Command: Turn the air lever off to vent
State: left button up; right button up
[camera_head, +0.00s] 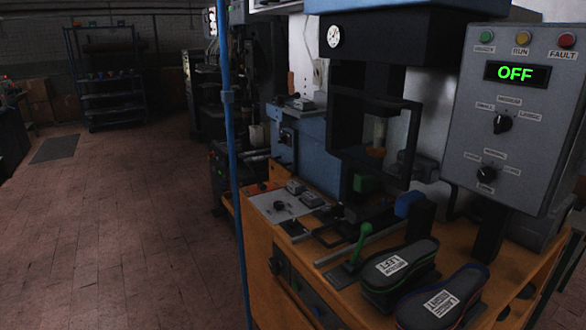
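A lever with a green ball knob (365,229) stands on a flat plate on the orange-brown bench, tilted a little to the right. It looks like the air lever, but I see no readable label on it. The press (392,38) stands behind it, with a round white gauge (334,36) on its upper body; the gauge needle is too small to read. A grey control box (520,125) at the right shows OFF in green on its display (515,73). Neither of my grippers is in view.
A blue vertical pole (229,150) stands before the bench's left end. A plate with switches (280,205) lies on the bench. Open tiled floor (130,230) is at left, with a shelf rack (105,80) behind.

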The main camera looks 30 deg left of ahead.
aim_at(251, 164)
jog(key=u, duration=1.35)
jog(key=i+j+z, duration=0.2)
jog(key=i+j, duration=0.6)
jog(key=i+j+z, duration=0.25)
jog(key=i+j, duration=0.7)
